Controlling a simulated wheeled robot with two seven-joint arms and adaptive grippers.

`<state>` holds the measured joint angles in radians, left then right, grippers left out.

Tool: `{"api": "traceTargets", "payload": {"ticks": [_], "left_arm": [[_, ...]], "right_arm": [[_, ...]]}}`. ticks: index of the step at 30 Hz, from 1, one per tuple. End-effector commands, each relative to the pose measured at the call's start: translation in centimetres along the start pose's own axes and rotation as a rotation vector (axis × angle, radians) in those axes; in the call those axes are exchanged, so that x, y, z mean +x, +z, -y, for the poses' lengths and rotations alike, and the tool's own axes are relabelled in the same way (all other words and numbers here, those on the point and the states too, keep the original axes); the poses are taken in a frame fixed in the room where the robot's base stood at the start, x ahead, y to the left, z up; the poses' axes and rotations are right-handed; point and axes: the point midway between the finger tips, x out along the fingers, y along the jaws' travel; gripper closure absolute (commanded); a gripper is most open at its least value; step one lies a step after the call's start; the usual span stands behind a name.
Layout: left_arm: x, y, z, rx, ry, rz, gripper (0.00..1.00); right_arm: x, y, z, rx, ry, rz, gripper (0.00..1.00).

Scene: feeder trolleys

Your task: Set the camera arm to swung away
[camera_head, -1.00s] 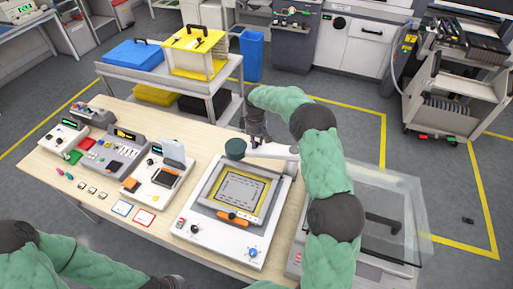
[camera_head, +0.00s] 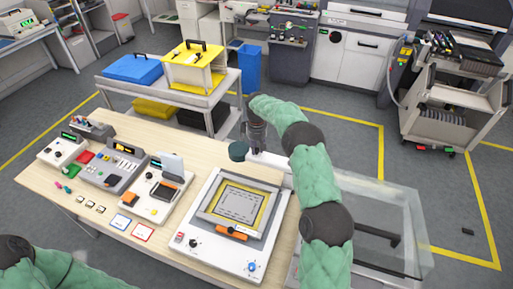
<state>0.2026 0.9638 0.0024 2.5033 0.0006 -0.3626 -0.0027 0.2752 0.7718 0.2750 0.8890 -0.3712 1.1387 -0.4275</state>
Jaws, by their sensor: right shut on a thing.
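The white printer unit (camera_head: 214,252) stands at the right end of the wooden bench. A yellow-edged frame (camera_head: 263,213) lies on its top, with an orange handle (camera_head: 231,232) at the front. The camera arm (camera_head: 272,160) is a white bar at the unit's back right corner. It points left along the back edge, and a dark green camera head (camera_head: 238,151) sits at its free end, behind the frame. My right gripper (camera_head: 256,148) points down at the bar beside the camera head and is shut on it; the fingertips are partly hidden. My left gripper is out of view; only its arm shows at lower left.
A clear-lidded box (camera_head: 392,205) stands right of the bench, close to my right arm. A trolley with blue and yellow boxes (camera_head: 192,62) stands behind the bench. Small control units (camera_head: 111,165) fill the bench's left side. Floor beyond the right arm is mostly clear.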

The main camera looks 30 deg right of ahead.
Motion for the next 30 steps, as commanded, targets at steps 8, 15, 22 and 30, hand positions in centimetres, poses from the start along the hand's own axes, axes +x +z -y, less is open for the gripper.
{"api": "traceTargets", "payload": {"ticks": [8, 15, 22, 30], "left_arm": [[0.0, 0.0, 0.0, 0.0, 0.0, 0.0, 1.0], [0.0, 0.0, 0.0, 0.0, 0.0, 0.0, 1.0], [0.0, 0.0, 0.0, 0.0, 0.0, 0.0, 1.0], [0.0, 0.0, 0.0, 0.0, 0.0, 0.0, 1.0]], "right_arm": [[-0.2, -0.1, -0.2, 0.001, 0.005, -0.006, 0.5], [-0.3, -0.1, -0.2, 0.0, 0.004, -0.005, 0.5], [-3.1, -0.1, -0.2, 0.001, 0.005, -0.007, 0.5], [-8.4, -0.1, -0.2, 0.0, 0.005, -0.007, 0.5]]}}
